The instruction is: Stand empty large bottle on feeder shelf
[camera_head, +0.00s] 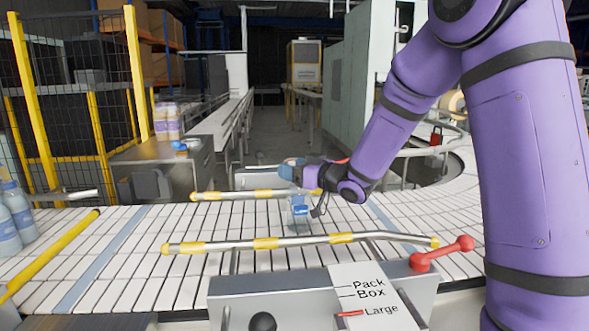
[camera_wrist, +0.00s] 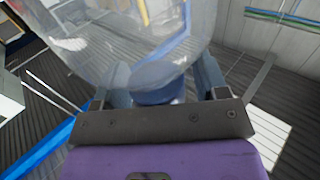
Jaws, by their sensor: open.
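A clear empty bottle fills the upper part of the wrist view (camera_wrist: 120,35), its blue-grey neck end between the two fingers. My gripper (camera_wrist: 162,82) is open, with a finger on each side of that end; contact cannot be told. In the head view my gripper (camera_head: 305,203) is small, over the slatted conveyor beyond the front rail. A small clear and blue shape (camera_head: 299,207) shows there, probably the bottle, partly hidden. I cannot tell for certain which surface is the feeder shelf.
The slatted conveyor (camera_head: 130,255) crosses the view, with yellow-banded rails (camera_head: 290,242) along it. Blue-labelled bottles (camera_head: 10,225) stand at the far left. A grey counter (camera_head: 170,152) behind bears white and purple containers (camera_head: 167,122). A "Pack Box" panel (camera_head: 372,295) is in front.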

